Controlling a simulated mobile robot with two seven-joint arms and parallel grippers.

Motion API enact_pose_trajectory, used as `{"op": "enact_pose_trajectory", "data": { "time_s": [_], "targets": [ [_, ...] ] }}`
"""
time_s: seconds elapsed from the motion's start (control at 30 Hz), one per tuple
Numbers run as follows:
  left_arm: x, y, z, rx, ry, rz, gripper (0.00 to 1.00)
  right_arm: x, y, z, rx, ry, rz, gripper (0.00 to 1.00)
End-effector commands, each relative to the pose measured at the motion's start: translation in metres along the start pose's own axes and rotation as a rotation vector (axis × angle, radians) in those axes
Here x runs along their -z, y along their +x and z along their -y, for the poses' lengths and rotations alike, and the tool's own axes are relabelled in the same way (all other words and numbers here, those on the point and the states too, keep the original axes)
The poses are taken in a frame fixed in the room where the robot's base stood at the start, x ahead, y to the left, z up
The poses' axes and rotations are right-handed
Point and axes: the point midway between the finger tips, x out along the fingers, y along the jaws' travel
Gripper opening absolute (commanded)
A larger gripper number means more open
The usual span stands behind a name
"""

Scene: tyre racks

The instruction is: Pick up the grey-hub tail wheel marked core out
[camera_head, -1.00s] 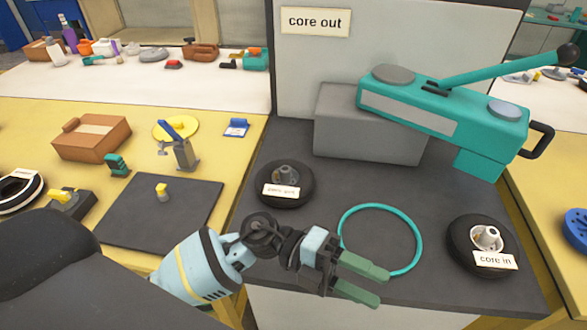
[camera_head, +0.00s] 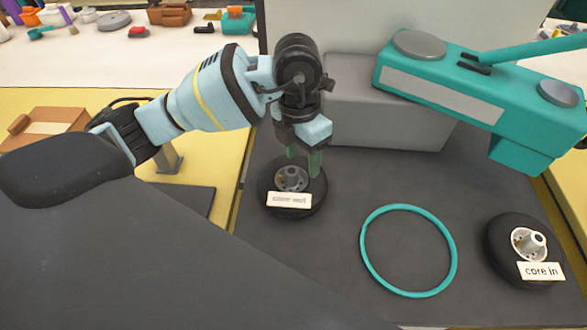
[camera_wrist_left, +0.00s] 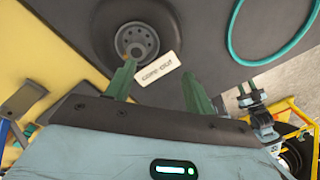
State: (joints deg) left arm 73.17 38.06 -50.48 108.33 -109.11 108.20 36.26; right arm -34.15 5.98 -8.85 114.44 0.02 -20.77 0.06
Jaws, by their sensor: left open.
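The grey-hub tail wheel (camera_head: 268,190) lies flat on the dark bench top, with a small "core out" label (camera_head: 289,200) at its front edge. In the left wrist view the wheel (camera_wrist_left: 105,48) is ahead of the fingertips, its grey hub facing up and its label (camera_wrist_left: 158,68) near the jaws. My left gripper (camera_head: 303,165) points down over the wheel, its green fingers apart with nothing between them; the fingers (camera_wrist_left: 160,78) also show in the left wrist view. A second wheel (camera_head: 500,250), with a pale hub and "core in" label, lies at the right.
A teal ring (camera_head: 365,250) lies flat between the two wheels. A teal lever machine (camera_head: 440,95) on a grey block (camera_head: 370,120) stands behind. The yellow table (camera_head: 225,165) with a brown box (camera_head: 40,125) is at the left.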

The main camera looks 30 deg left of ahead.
Motion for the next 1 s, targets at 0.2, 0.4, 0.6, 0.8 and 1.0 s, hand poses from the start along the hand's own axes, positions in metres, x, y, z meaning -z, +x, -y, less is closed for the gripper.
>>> {"op": "enact_pose_trajectory", "data": {
  "time_s": [0.2,0.4,0.6,0.8,1.0],
  "targets": [
    [-0.002,-0.012,-0.02,-0.096,-0.032,0.004,0.54,-0.001,0.001,-0.001,0.0,-0.004,0.001,0.36],
    [-0.002,-0.009,-0.02,-0.097,-0.034,0.003,0.54,-0.003,0.0,-0.002,0.0,-0.007,0.005,0.36],
    [-0.001,0.01,-0.022,-0.095,-0.034,0.002,0.54,-0.01,-0.003,-0.001,0.001,-0.007,0.019,0.36],
    [0.0,0.015,-0.023,-0.095,-0.033,0.004,0.54,-0.011,-0.003,-0.001,0.001,-0.006,0.022,0.36],
    [0.007,0.038,-0.029,-0.094,-0.035,0.001,0.54,-0.006,-0.004,-0.002,0.0,-0.007,0.014,0.36]
  ]
}}
